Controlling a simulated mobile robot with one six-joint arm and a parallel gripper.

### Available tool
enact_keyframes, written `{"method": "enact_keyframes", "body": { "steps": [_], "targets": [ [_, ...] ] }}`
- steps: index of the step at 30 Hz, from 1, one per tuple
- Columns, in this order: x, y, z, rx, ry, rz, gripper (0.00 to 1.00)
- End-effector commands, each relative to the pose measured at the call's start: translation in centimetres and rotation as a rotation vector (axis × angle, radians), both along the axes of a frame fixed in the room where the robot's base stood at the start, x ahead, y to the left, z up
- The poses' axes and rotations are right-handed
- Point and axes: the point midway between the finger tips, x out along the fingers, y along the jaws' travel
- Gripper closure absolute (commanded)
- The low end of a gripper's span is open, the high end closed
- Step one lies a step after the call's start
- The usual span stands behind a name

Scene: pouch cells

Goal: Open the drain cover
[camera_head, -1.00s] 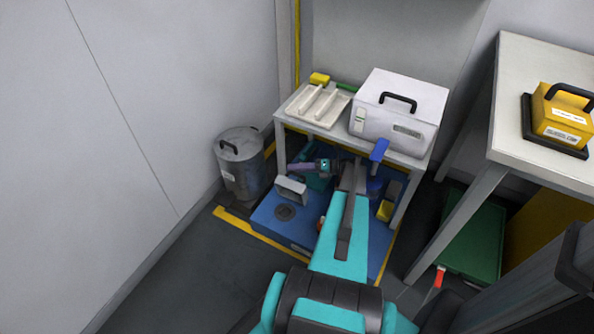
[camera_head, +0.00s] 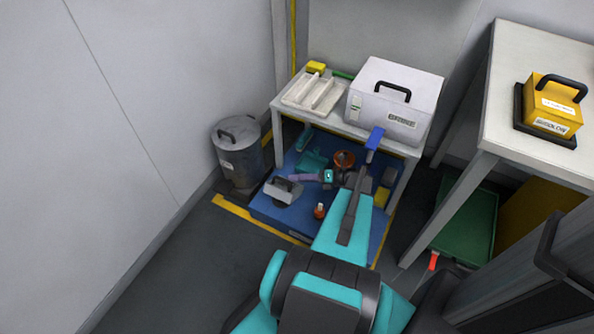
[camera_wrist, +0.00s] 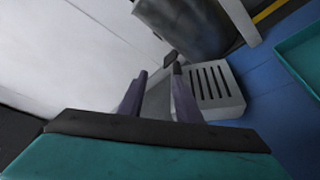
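The drain cover (camera_head: 284,190) is a grey block on the left part of the blue floor tray (camera_head: 266,211). In the wrist view, it shows as a light grey slotted block (camera_wrist: 216,92) just right of my fingertips. My gripper (camera_head: 297,178) points left, close to the cover's upper right side. In the wrist view, my gripper (camera_wrist: 160,72) has its two purple fingers apart. A grey surface shows between them; I cannot tell whether they touch it. The round drain is not visible now.
A grey lidded bin (camera_head: 238,155) stands left of the tray. A white table (camera_head: 340,122) stands over the tray's back. An orange bottle (camera_head: 320,211), a copper-coloured round object (camera_head: 344,159) and a teal scoop-like object (camera_head: 312,160) are on the tray.

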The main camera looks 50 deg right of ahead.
Motion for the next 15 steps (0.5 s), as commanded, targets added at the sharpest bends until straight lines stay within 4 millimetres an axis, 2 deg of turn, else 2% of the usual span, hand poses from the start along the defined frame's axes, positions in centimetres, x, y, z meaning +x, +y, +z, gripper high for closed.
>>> {"method": "enact_keyframes", "body": {
  "steps": [6,15],
  "targets": [
    [-1.7,1.6,0.3,0.000,0.000,0.000,0.69],
    [-2.2,1.9,0.2,0.000,0.000,0.000,0.69]
  ]
}}
